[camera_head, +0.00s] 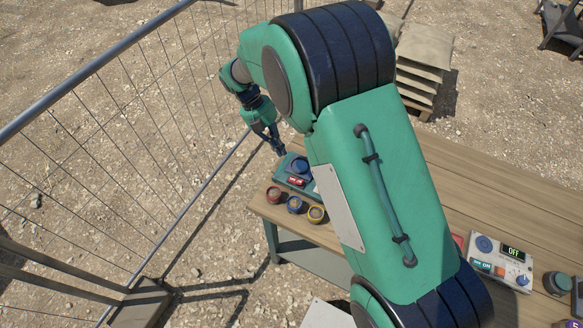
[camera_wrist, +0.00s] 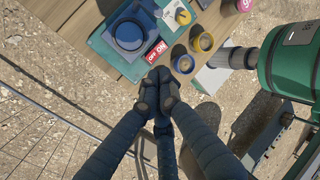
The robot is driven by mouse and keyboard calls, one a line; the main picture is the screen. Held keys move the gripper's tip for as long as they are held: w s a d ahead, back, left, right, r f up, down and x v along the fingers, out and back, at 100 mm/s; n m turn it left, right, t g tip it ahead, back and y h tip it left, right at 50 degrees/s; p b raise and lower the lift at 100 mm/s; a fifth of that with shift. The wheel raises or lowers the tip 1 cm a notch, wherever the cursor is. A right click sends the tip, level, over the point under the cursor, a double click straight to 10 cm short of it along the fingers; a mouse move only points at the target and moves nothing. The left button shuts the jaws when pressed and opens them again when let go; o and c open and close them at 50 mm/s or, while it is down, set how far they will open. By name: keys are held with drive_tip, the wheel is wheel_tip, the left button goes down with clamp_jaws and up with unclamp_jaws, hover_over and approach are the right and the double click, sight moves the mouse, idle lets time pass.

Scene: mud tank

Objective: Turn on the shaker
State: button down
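A teal device with a round blue top (camera_head: 299,166) stands at the table's near left corner; I take it to be the shaker. Its red switch (camera_head: 296,181) is on the front. In the wrist view the device (camera_wrist: 98,42) is at the top, and its red switch plate (camera_wrist: 157,52) reads OFF and ON; which way it is set I cannot tell. My gripper (camera_head: 279,151) is beside the device's far left side. In the wrist view its dark fingertips (camera_wrist: 158,90) are together, with nothing seen between them, just below the switch plate. Contact cannot be told.
Red (camera_head: 273,194), blue (camera_head: 294,204) and yellow (camera_head: 316,213) round items line the table edge. A white device with an OFF display (camera_head: 513,251) stands at the right. A wire fence (camera_head: 130,120) is at the left. My arm hides the table's middle.

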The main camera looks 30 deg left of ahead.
sight(299, 181)
drive_tip(key=x, duration=1.4)
drive_tip(key=shift+b, duration=0.35)
drive_tip(key=shift+d, duration=0.15)
